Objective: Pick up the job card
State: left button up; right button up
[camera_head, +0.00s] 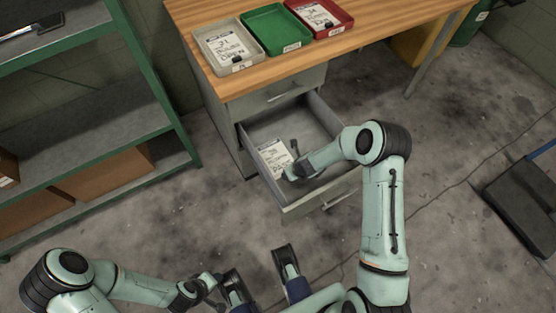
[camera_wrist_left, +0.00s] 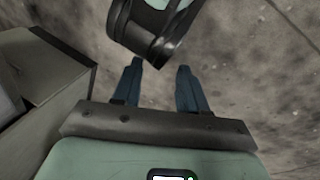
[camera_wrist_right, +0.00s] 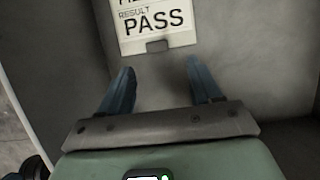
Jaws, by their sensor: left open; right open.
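A white job card (camera_head: 273,155) with dark print lies in the open drawer (camera_head: 316,108) of the desk. In the right wrist view the job card (camera_wrist_right: 157,22) reads "RESULT PASS" and has a small grey tab at its near edge. My right gripper (camera_head: 291,162) is inside the drawer's outline at the card's right side. Its open fingers (camera_wrist_right: 157,78) point at the tab end with nothing between them; contact cannot be told. My left gripper (camera_head: 217,284) is low over the floor, open and empty in the left wrist view (camera_wrist_left: 160,75).
On the wooden desktop (camera_head: 377,22) stand a grey tray (camera_head: 235,67) and a red tray (camera_head: 344,22), each with a card, and an empty green tray (camera_head: 277,30). A green shelf (camera_head: 95,105) with cardboard boxes (camera_head: 112,172) stands left. A dark object (camera_head: 520,198) lies right.

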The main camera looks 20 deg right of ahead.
jog(key=b+x, duration=0.1)
jog(key=x, duration=0.4)
jog(key=shift+a, duration=0.1)
jog(key=c, duration=1.1)
pick_arm(q)
jog(key=shift+w+a+f+t, duration=0.15)
jog(key=shift+w+a+f, duration=0.2)
jog(key=shift+w, duration=0.2)
jog(key=shift+w+a+f+t, duration=0.15)
jog(key=shift+w+a+f, duration=0.05)
jog(key=shift+w+f, duration=0.3)
pick_arm(e)
jog(key=shift+c, duration=0.2)
pick_arm(q)
jog(key=shift+r, duration=0.1)
pick_arm(e)
jog(key=shift+r, duration=0.15)
